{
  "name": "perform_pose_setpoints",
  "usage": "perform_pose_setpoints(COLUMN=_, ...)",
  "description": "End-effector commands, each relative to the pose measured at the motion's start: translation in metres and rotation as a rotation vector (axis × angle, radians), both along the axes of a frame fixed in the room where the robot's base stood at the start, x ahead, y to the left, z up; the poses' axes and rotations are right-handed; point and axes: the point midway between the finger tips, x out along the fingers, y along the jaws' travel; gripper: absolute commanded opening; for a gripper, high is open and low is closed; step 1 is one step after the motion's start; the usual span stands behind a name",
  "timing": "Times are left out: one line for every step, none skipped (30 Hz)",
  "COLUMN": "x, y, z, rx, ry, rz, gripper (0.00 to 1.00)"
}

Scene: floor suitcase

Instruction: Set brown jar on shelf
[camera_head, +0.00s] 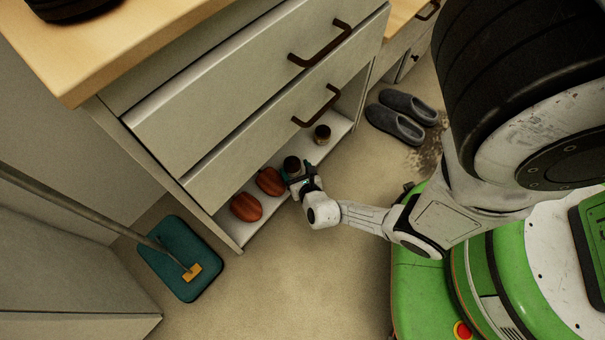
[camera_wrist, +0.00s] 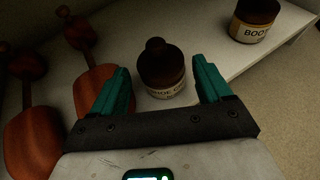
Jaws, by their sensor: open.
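A dark brown jar (camera_head: 292,164) with a knobbed lid is at the white low shelf (camera_head: 243,231) under the drawers. In the wrist view this jar (camera_wrist: 165,76) carries a pale label and looks upright on the shelf board (camera_wrist: 218,50). My gripper (camera_head: 296,181) is at the shelf's front edge. Its teal fingers (camera_wrist: 162,68) are open, one on each side of the jar, with gaps visible. The label's lower part is hidden by the gripper body. A second brown jar (camera_head: 322,134), labelled "BOO…" in the wrist view (camera_wrist: 254,20), stands farther right on the shelf.
Two reddish-brown wooden shoe trees, one nearer (camera_head: 246,207) and one beside the jar (camera_head: 270,181), lie left on the shelf. Drawers with dark handles (camera_head: 318,106) overhang it. Grey slippers (camera_head: 396,126) and a teal mop head (camera_head: 170,262) lie on the floor. Front floor is clear.

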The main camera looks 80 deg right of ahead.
Motion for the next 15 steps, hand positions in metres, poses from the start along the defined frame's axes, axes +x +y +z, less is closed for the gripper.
perform_pose_setpoints(x=-0.006, y=0.008, z=0.01, rx=0.003, ry=0.003, rz=0.002, gripper=0.78)
perform_pose_setpoints(x=-0.008, y=0.012, z=0.012, rx=0.001, ry=0.004, rz=0.002, gripper=0.78)
perform_pose_setpoints(x=-0.011, y=0.018, z=0.014, rx=0.002, ry=0.003, rz=0.002, gripper=0.78)
perform_pose_setpoints(x=-0.014, y=0.022, z=0.016, rx=0.001, ry=0.002, rz=0.002, gripper=0.78)
perform_pose_setpoints(x=-0.016, y=0.025, z=0.017, rx=0.002, ry=0.003, rz=0.002, gripper=0.78)
perform_pose_setpoints(x=-0.019, y=0.03, z=0.019, rx=0.001, ry=0.003, rz=0.001, gripper=0.78)
perform_pose_setpoints(x=-0.021, y=0.033, z=0.02, rx=0.001, ry=0.003, rz=0.001, gripper=0.78)
perform_pose_setpoints(x=-0.023, y=0.036, z=0.021, rx=0.001, ry=0.002, rz=0.002, gripper=0.78)
perform_pose_setpoints(x=-0.025, y=0.039, z=0.022, rx=0.0, ry=0.001, rz=0.0, gripper=0.78)
perform_pose_setpoints(x=-0.026, y=0.041, z=0.022, rx=0.001, ry=0.002, rz=-0.001, gripper=0.78)
perform_pose_setpoints(x=-0.027, y=0.043, z=0.023, rx=0.001, ry=0.002, rz=0.0, gripper=0.78)
perform_pose_setpoints(x=-0.028, y=0.045, z=0.023, rx=0.0, ry=0.001, rz=0.0, gripper=0.78)
perform_pose_setpoints(x=-0.029, y=0.046, z=0.023, rx=0.0, ry=0.001, rz=0.0, gripper=0.78)
perform_pose_setpoints(x=-0.029, y=0.047, z=0.024, rx=0.0, ry=0.0, rz=-0.001, gripper=0.78)
perform_pose_setpoints(x=-0.03, y=0.048, z=0.024, rx=0.0, ry=0.0, rz=-0.001, gripper=0.78)
